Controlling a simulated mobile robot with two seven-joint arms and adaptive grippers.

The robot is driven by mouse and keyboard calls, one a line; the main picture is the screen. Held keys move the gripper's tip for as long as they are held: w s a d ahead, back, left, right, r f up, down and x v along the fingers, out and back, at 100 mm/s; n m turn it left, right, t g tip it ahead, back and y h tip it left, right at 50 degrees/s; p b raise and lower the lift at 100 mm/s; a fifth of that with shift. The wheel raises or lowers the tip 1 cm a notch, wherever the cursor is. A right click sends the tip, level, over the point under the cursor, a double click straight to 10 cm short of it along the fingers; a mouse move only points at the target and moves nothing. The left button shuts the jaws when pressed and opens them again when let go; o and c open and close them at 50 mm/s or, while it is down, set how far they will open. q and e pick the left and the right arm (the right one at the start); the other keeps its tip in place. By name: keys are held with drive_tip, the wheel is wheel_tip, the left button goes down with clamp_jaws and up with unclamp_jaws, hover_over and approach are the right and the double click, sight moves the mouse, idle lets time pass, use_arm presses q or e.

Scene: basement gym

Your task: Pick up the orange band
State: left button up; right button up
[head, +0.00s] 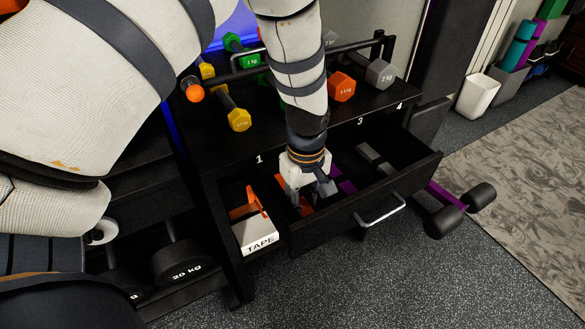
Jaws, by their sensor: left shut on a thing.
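My left gripper (311,198) reaches down into the open black drawer (413,172) of the dumbbell rack. It is shut on the orange band (306,209), which shows only in part around the fingers. The fingers hide much of the band, and I cannot tell whether it is lifted off the drawer floor. A purple band (346,185) lies just right of the gripper. My right gripper is not in view.
Left of the gripper are a white TAPE box (256,235) and an orange item (247,205). Grey blocks (375,157) lie at the drawer's right. Coloured dumbbells stand on the rack top (270,128). A drawer handle (380,212) sticks out in front. Dark floor in front is clear.

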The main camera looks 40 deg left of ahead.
use_arm(q)
wheel_tip(320, 180, up, 10)
drive_tip(key=p, duration=0.2)
drive_tip(key=shift+w+f+p, duration=0.1)
drive_tip(key=shift+f+p, duration=0.1)
drive_tip(key=shift+p, duration=0.1)
clamp_jaws()
drive_tip(key=shift+r, duration=3)
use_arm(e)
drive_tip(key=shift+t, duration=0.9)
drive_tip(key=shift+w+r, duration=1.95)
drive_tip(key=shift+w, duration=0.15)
